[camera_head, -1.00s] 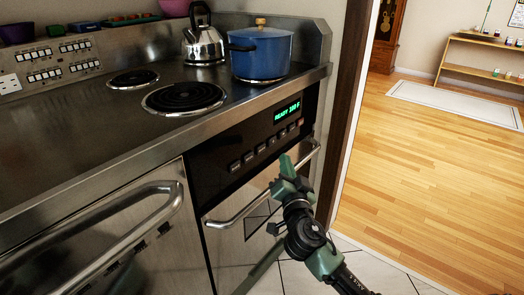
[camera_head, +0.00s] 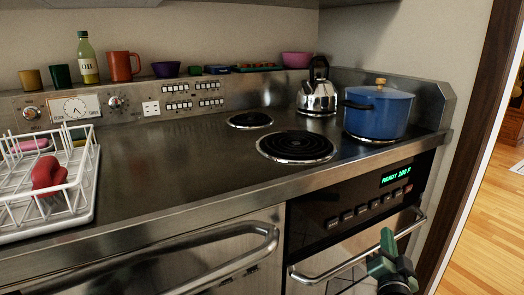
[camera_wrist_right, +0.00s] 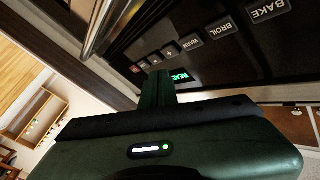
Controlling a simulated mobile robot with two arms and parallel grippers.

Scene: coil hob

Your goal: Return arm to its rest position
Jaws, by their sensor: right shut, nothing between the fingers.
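My right gripper (camera_head: 386,241), green and black, shows at the lower right of the head view. It is shut and empty, in front of the oven door handle (camera_head: 330,272); I cannot tell whether it touches it. In the right wrist view its closed fingers (camera_wrist_right: 156,88) point toward the oven's button panel, with the metal handle (camera_wrist_right: 101,25) close by. My left gripper is not in view.
A blue pot (camera_head: 380,115) and a steel kettle (camera_head: 317,95) stand at the back right of the hob. A white dish rack (camera_head: 82,200) with a red item is at left. A second handle (camera_head: 235,262) juts out front. Cups line the back ledge.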

